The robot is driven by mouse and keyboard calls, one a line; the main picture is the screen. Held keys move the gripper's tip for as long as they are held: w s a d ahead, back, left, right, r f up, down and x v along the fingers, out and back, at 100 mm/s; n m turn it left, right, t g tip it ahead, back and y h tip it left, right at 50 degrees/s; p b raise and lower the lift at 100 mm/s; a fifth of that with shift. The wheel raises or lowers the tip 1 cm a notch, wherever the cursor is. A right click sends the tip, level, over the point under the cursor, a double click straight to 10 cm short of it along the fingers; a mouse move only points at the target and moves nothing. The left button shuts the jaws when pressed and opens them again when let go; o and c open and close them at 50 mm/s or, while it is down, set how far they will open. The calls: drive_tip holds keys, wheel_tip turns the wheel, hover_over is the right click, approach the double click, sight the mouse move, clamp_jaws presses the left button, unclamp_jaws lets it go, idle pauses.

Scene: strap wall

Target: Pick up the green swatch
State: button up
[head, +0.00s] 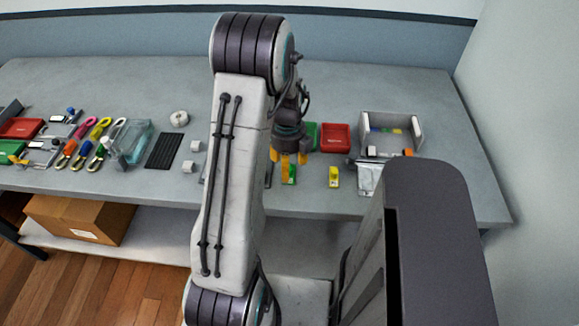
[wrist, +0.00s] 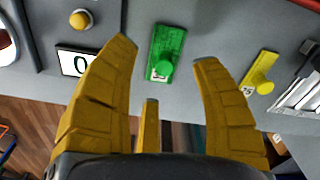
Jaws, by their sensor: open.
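The green swatch (wrist: 168,48) is a flat green rectangle with a round green knob and a small white label at its near end. It lies on the grey table, just beyond my fingertips in the wrist view. In the head view the green swatch (head: 290,174) shows partly, below my gripper (head: 290,160). My gripper (wrist: 165,52) has yellow fingers and is open and empty, with the swatch between the lines of its two outer fingers. My arm hides part of the table in the head view.
A yellow swatch (wrist: 259,72) with a knob lies to the right. A white card marked 0 (wrist: 75,62) and a knobbed grey piece (wrist: 81,19) lie left. A red tray (head: 336,138) and a grey bin (head: 392,130) stand behind. The table's front edge is close.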

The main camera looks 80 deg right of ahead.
drive_tip(key=shift+f+p, duration=1)
drive_tip(key=shift+f, duration=0.3)
clamp_jaws()
